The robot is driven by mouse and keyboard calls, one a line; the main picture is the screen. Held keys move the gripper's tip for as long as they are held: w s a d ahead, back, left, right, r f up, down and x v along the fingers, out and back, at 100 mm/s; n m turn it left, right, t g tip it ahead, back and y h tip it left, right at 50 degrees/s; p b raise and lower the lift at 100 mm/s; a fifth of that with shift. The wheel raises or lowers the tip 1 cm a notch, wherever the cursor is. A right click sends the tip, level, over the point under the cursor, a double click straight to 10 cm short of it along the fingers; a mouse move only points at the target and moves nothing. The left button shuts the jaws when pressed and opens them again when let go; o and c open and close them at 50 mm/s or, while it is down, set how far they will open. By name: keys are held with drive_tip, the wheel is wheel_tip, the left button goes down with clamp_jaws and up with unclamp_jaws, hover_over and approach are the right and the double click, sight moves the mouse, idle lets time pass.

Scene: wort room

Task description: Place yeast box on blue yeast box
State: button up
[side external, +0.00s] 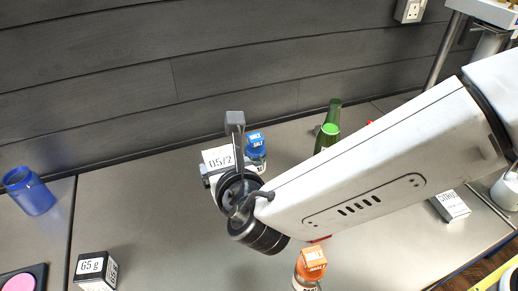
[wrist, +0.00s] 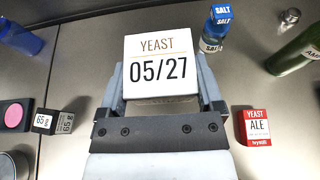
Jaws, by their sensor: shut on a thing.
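The white yeast box marked "YEAST 05/27" (wrist: 160,62) is between the two fingers of my gripper (wrist: 161,88) in the wrist view. My gripper is shut on it. In the side view the same white box (side external: 218,157) shows partly, beside my gripper (side external: 230,172); I cannot tell its height above the table. No blue yeast box shows in either view; the held box and my arm hide part of the table. A red box marked "YEAST ALE" (wrist: 257,127) stands to the right in the wrist view.
An orange-labelled bottle (side external: 310,268) is in front. A dark 65 g box (side external: 95,270) and blue jar (side external: 30,192) are left. Bare table (side external: 130,210) lies between.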

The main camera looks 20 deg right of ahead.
sight(229, 161)
wheel_tip(229, 161, up, 13)
drive_tip(key=w+d+m+g+h, duration=0.1)
drive_tip(key=w+d+m+h, duration=0.15)
drive_tip(key=d, duration=0.65)
drive_tip(key=w+d+m+g+h, duration=0.1)
drive_tip(key=d+m+h, duration=0.3)
drive_tip(key=d, duration=0.6)
drive_tip(key=s+d+m+g+h, duration=0.3)
drive_tip(key=d, duration=0.6)
drive_tip(key=s+d+m+g+h, duration=0.2)
drive_tip(key=d+m+g+h, duration=0.15)
drive_tip(key=d, duration=0.65)
wheel_tip(229, 161, down, 20)
drive_tip(key=shift+s+f+y, duration=0.2)
drive_tip(key=shift+s+y, duration=0.05)
drive_tip(key=shift+y, duration=0.05)
drive_tip(key=shift+d, duration=0.1)
drive_tip(key=shift+f, duration=2.2)
drive_tip(key=shift+f, duration=1.8)
